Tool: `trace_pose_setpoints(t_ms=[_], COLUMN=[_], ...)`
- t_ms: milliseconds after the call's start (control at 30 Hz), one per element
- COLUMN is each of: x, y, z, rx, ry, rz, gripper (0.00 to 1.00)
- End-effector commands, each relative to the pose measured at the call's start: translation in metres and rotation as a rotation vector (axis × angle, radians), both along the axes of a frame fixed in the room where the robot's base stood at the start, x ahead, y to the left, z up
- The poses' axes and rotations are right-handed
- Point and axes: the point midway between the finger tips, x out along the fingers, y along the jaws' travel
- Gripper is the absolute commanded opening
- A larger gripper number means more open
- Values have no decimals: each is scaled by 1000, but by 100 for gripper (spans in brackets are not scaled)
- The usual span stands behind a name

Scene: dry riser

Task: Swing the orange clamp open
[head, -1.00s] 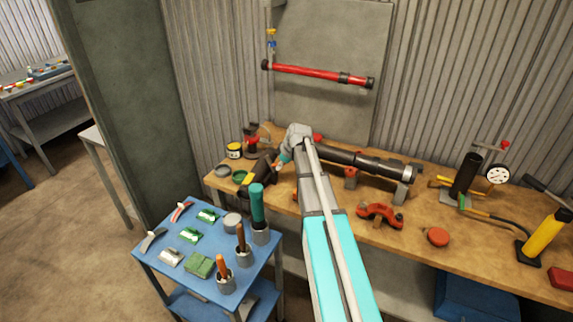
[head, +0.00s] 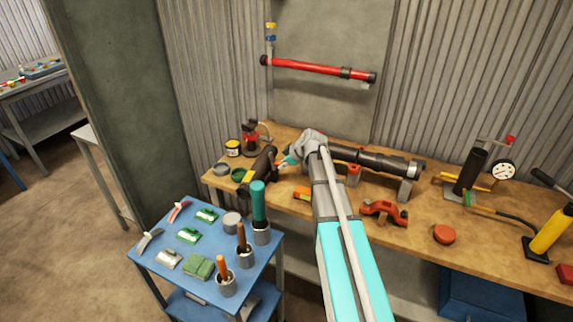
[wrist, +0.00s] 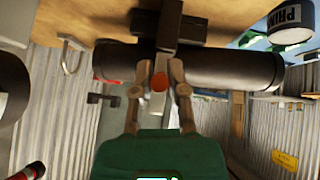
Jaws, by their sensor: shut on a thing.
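My gripper (wrist: 158,72) is closed in the wrist view around a small part with a round orange-red end (wrist: 159,83). A dark pipe (wrist: 235,66) lies across just beyond the fingers, with a dark block (wrist: 172,20) on it. In the head view my gripper (head: 284,162) is at the right side of a short dark pipe piece (head: 263,162) on the bench. Whether the held part belongs to the orange clamp is hard to tell. An orange clamp-like piece (head: 353,175) stands under the long dark pipe (head: 375,161); another (head: 383,210) lies in front.
The wooden bench (head: 420,240) also holds a gauge (head: 503,172), a yellow cylinder (head: 550,232) and a paint tin (head: 233,148). A blue cart (head: 158,272) with tools stands in front at left. A red pipe (head: 315,70) hangs on the back panel.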

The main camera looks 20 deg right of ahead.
Motion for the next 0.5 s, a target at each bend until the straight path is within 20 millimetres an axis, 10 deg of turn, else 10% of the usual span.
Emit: trace_pose_setpoints(t_ms=[100, 133, 300, 500], x=[0, 0, 1, 2], y=[-1, 0, 4, 6], z=[-1, -1, 0, 0], rx=[-9, -10, -8, -7], ry=[2, 1, 0, 0], rz=[0, 1, 5, 8], gripper=[0, 22, 54, 54])
